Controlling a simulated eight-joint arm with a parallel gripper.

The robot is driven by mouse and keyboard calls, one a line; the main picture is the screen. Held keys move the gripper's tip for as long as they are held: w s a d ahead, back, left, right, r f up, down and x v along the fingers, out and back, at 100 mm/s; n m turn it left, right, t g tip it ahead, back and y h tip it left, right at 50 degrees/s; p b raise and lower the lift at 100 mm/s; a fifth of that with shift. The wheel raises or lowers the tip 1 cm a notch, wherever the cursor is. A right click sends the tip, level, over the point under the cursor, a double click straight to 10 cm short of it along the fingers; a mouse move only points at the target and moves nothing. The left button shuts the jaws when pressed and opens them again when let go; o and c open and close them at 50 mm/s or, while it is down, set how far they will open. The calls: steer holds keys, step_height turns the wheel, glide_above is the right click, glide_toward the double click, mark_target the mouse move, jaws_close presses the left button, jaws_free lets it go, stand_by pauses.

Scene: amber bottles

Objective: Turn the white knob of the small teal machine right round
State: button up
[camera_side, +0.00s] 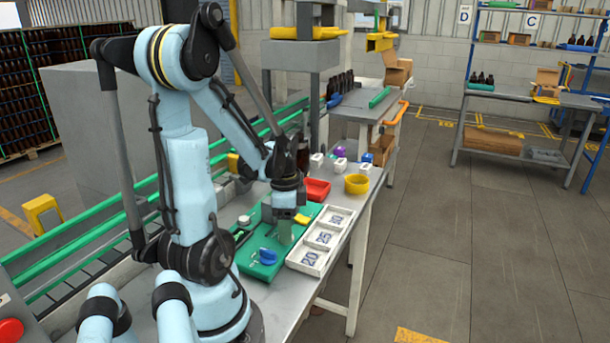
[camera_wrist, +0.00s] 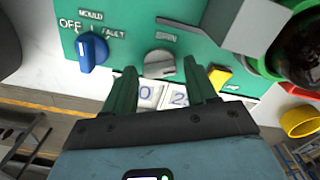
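The teal machine (camera_side: 258,237) lies as a flat green panel on the table; its printed face also shows in the wrist view (camera_wrist: 130,17). Its white knob (camera_wrist: 160,63), pale grey-white with a raised grip bar, sits at the middle of the panel's near edge in the wrist view. My gripper (camera_wrist: 160,74) has its two green fingers spread, one at each side of the knob, with a visible gap between them. I cannot tell how far above the panel the tips are. In the side view my gripper (camera_side: 286,226) is over the panel and hides the knob.
A blue knob (camera_wrist: 92,52) is left of the white one and a yellow part (camera_wrist: 219,76) is right of it. A white tray (camera_side: 308,262) with number cards lies beside the panel. A red bin (camera_side: 316,189) and yellow bowl (camera_side: 357,184) stand behind.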

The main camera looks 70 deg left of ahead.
steer(key=shift+o, duration=0.6)
steer(key=shift+r, duration=0.15)
step_height(320, 180, up, 12)
stand_by(0.4)
